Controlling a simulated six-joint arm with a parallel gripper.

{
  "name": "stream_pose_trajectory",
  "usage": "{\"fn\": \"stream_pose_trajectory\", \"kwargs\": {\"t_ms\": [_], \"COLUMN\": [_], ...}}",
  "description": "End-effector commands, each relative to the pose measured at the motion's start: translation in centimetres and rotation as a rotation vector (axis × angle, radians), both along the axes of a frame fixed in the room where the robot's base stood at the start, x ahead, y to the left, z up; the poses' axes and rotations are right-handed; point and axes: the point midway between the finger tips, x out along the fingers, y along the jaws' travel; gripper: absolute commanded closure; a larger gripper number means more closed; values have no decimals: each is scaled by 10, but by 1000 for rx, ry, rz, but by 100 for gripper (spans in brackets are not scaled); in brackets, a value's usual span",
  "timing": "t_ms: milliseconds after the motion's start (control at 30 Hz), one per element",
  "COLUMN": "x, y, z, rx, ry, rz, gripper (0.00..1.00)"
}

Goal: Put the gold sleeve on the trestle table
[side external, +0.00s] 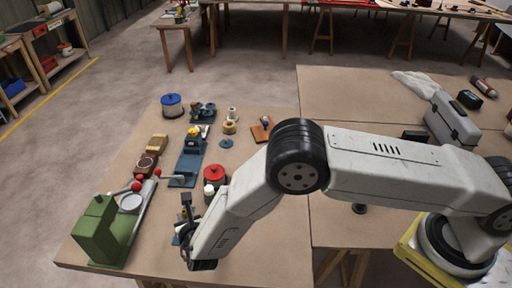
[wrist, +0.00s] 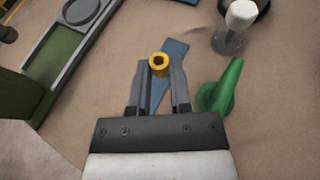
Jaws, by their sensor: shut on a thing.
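The gold sleeve (wrist: 158,66) is a short yellow ring with a dark hole, held upright between the fingertips of my gripper (wrist: 160,73) in the wrist view. My gripper is shut on it. In the side view my gripper (side external: 187,213) is partly hidden by my arm, and I cannot make out the sleeve there. The trestle table (side external: 265,215) has a tan top and is crowded on its left half; its top also shows in the wrist view (wrist: 285,120). A flat blue piece (wrist: 175,50) lies behind the sleeve. I cannot tell the height of the sleeve above the table.
A green machine (side external: 97,232) with red knobs stands left of my gripper. A green pointed object (wrist: 222,88) and a white-topped post (wrist: 240,18) are to the right in the wrist view. A red-topped can (side external: 215,175) and blue vise (side external: 188,160) stand behind. Table front is clear.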

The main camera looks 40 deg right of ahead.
Motion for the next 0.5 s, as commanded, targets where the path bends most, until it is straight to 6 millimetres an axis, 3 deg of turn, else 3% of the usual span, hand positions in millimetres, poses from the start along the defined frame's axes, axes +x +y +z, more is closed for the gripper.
{"fn": "stream_pose_trajectory", "kwargs": {"t_ms": [500], "x": [8], "y": [4], "z": [-10], "rx": [0], "ry": [0], "rz": [-1], "gripper": [100]}}
